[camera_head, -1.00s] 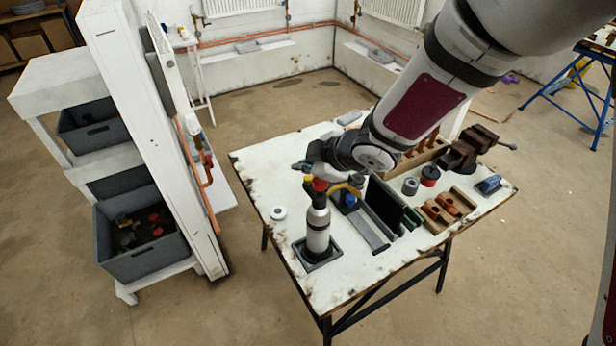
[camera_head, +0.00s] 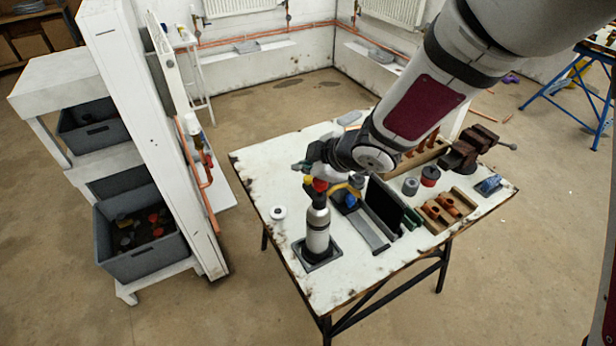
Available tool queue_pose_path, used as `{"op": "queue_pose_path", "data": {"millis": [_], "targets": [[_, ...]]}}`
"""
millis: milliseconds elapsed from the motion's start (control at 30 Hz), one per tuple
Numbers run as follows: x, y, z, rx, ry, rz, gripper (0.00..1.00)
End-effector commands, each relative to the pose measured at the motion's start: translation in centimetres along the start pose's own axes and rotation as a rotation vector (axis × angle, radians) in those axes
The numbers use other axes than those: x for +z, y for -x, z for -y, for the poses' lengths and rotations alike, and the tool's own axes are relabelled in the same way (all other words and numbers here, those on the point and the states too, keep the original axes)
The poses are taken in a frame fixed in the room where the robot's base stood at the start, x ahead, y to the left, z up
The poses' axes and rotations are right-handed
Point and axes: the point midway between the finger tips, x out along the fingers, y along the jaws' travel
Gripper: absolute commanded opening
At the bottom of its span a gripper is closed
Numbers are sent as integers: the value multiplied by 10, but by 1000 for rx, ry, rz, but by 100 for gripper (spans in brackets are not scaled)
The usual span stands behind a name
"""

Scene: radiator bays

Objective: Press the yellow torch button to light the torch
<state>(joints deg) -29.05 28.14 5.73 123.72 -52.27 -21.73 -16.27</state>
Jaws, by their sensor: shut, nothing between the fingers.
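The torch (camera_head: 317,228) is a white-and-grey bottle standing upright in a dark square holder (camera_head: 333,253) at the near left of the white table. At its top are a red part (camera_head: 320,185) and the small yellow button (camera_head: 308,181). My gripper (camera_head: 301,166) is just behind and above the torch top, pointing left. Its fingers are small and partly hidden, and they look closed and empty. I cannot tell whether any part of the gripper touches the yellow button. No flame shows at the torch.
Right of the torch stand a dark upright panel (camera_head: 384,204), a wooden tray of copper fittings (camera_head: 452,211) and a brown vise (camera_head: 468,149). A white roll (camera_head: 278,213) lies to the left.

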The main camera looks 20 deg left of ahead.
Motion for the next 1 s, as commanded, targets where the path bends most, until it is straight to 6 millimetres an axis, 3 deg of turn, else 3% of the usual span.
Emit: {"op": "queue_pose_path", "data": {"millis": [1000], "targets": [[9,-9,9,-7,-3,7,0]]}}
